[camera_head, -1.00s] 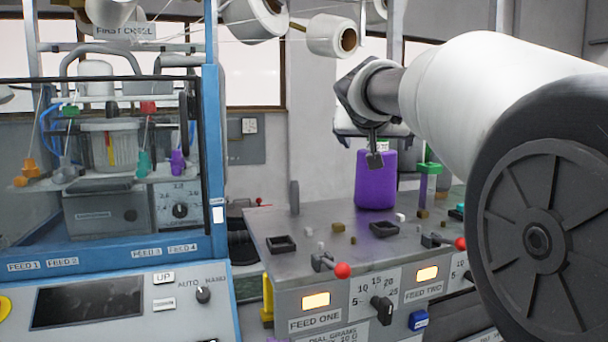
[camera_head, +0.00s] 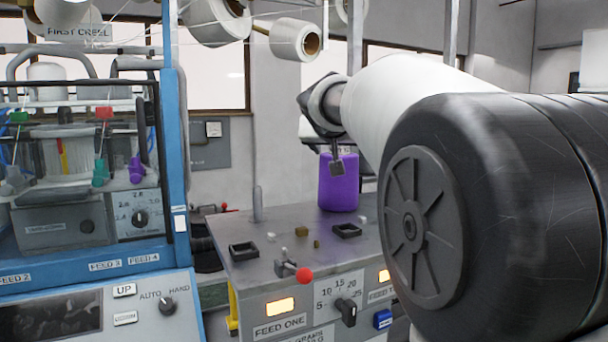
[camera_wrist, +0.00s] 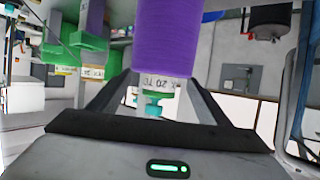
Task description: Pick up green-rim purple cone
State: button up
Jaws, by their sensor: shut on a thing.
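The purple cone (camera_head: 338,185) stands upright on the grey bench top (camera_head: 285,222) in the head view, behind a small black tray. My gripper (camera_head: 337,166) reaches down to its top, with one dark finger in front of its upper side. The arm hides part of the top, so its rim cannot be made out in the head view. In the wrist view the purple body (camera_wrist: 165,45) fills the space beyond my fingers (camera_wrist: 160,88). A white lettered band and a green part show between the fingers, which are shut on the cone.
Black trays (camera_head: 244,251) and small blocks lie on the bench, with a red-knobbed lever (camera_head: 304,275) at its front edge. A blue-framed machine (camera_head: 175,150) stands at left. Yarn cones (camera_head: 295,41) hang above.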

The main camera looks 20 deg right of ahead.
jog(key=shift+r, duration=0.15)
notch_tip(320, 180, up, 10)
jog(key=p, duration=0.4)
notch_tip(320, 180, up, 14)
jog(key=p, duration=1.2)
